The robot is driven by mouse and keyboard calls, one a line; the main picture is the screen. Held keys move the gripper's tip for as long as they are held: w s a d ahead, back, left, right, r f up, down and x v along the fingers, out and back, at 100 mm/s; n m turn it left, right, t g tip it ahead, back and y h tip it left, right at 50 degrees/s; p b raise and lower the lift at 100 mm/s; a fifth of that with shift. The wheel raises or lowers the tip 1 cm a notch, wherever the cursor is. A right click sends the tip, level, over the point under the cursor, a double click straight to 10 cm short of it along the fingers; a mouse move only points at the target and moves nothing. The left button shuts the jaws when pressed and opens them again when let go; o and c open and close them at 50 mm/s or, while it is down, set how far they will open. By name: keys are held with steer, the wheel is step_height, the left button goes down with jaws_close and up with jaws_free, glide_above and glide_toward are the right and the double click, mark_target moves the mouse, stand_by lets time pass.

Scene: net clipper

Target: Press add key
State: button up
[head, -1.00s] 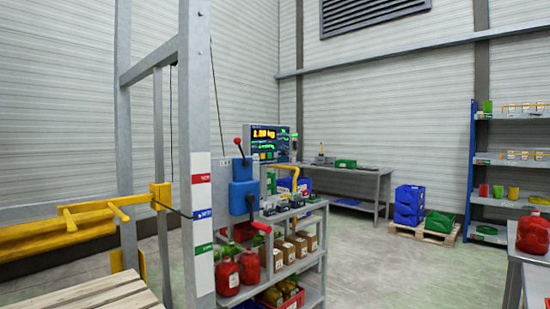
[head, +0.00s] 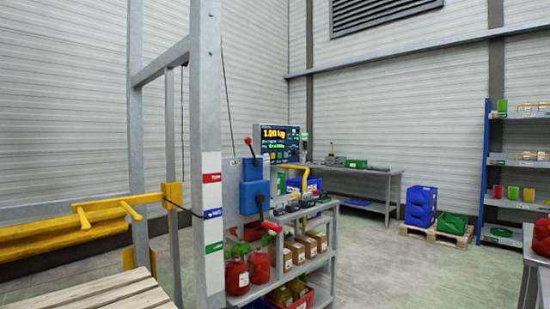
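A scale display panel (head: 280,143) stands behind the grey post, above a shelf cart, at the middle of the head view. It shows an orange weight reading on top and small green and blue fields below. Single keys, including any add key, are too small to make out. My gripper is not in the head view.
A grey steel post (head: 207,150) with coloured labels stands in front, left of the display. A blue box with a red-knobbed lever (head: 253,185) is beside it. The cart (head: 290,275) holds red bags and cartons. A wooden pallet top (head: 100,295) is at lower left. Open floor lies right.

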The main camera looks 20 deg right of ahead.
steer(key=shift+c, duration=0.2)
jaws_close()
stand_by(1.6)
